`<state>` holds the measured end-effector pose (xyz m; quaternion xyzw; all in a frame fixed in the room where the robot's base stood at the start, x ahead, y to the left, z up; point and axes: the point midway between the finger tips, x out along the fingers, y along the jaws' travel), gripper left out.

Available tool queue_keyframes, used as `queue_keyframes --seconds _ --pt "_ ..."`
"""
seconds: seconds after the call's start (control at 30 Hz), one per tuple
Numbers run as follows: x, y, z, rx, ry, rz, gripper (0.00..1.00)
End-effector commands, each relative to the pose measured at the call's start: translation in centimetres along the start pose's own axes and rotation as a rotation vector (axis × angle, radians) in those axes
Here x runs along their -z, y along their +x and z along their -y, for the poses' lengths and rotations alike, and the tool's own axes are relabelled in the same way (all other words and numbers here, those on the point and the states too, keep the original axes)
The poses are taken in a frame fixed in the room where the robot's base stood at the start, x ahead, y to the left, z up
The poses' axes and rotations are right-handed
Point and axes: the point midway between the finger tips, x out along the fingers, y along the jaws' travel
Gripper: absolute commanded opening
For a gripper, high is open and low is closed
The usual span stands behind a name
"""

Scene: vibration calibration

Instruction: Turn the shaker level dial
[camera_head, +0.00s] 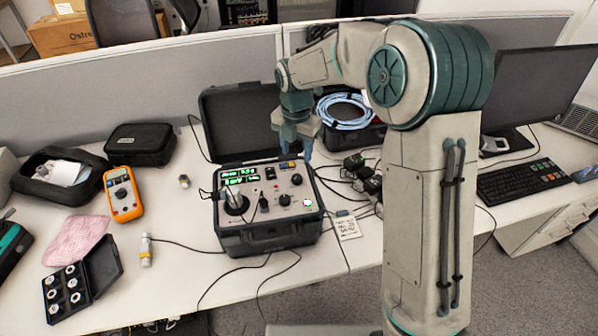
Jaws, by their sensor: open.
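The shaker (268,240) is a dark case with its lid (238,122) standing open. Its panel has green lit readouts (240,176), a round black platform at the left with a metal part on it, and several small knobs. One black dial (284,200) sits at the panel's front right; I cannot read which knob is the level dial. My gripper (296,150) is above the back right of the panel, fingers pointing down, open and empty. It appears apart from the panel and hides part of the lid.
An orange multimeter (123,194), a black pouch (141,144), a small bottle (146,250) and a box of round parts (68,290) lie left. A blue cable coil (345,112) is behind. Cables and adapters (360,170) crowd the right. A monitor (540,85) and keyboard (522,181) stand far right.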

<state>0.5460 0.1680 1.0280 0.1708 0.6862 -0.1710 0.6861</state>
Motion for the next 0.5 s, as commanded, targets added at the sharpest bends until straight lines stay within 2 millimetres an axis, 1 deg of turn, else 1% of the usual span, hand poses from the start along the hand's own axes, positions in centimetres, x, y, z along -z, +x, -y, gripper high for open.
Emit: queue_keyframes --seconds 0.03,0.2,0.3,0.4,0.5 --pt "0.1 1.2 0.1 0.004 0.0 -0.004 0.48" --pt "0.1 4.8 0.1 0.004 0.001 -0.004 0.48" --pt "0.1 6.5 0.1 0.003 0.001 -0.003 0.48" --pt "0.1 7.8 0.1 0.002 0.001 -0.002 0.48" --pt "0.1 8.7 0.0 0.001 0.001 -0.001 0.48"
